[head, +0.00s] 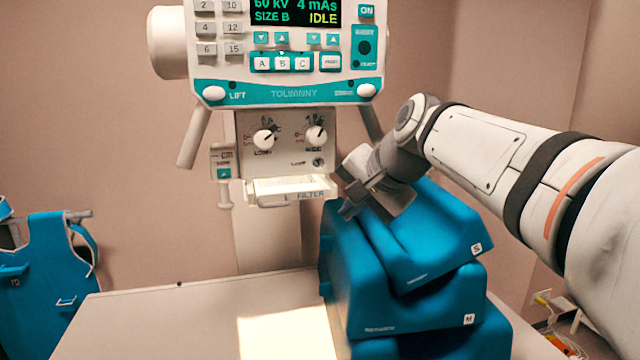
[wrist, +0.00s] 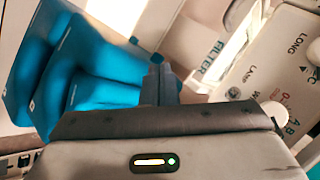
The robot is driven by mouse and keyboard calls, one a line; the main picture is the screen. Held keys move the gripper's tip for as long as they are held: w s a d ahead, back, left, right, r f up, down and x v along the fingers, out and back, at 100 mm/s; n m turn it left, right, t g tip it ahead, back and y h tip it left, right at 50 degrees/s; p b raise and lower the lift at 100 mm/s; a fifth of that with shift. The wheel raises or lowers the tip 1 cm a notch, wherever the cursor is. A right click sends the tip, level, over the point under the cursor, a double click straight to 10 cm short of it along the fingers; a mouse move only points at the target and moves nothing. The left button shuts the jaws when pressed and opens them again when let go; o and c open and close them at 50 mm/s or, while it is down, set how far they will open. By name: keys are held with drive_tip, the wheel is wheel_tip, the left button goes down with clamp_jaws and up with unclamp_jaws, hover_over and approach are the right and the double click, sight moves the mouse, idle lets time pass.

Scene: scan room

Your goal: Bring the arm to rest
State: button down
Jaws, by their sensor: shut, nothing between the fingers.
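My gripper (head: 350,207) reaches in from the right in the head view, in front of the upper part of the stacked blue cushions (head: 440,240) and just right of the filter slot. In the wrist view my gripper (wrist: 160,72) has its fingers together, with nothing between them. The blue cushions (wrist: 95,65) lie to its left there. I cannot tell whether the fingertips touch the top cushion.
The machine's control panel (head: 285,50) reads IDLE, with knobs and the FILTER tray (head: 290,190) below it. A table (head: 180,310) with a lit patch lies under it. A blue apron (head: 55,260) hangs at left. Table's left part is clear.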

drive_tip(key=s+d+f+n+g+h, duration=0.1)
drive_tip(key=s+d+f, duration=0.4)
drive_tip(key=s+f, duration=0.5)
drive_tip(key=s+d+f+n+g+h, duration=0.2)
drive_tip(key=s+d+f+n+h, duration=0.2)
drive_tip(key=s+f, duration=0.6)
wheel_tip(320, 180, down, 3)
drive_tip(key=shift+s+d+n+g, duration=0.3)
drive_tip(key=shift+s+d+n, duration=0.1)
drive_tip(key=shift+d+n, duration=0.35)
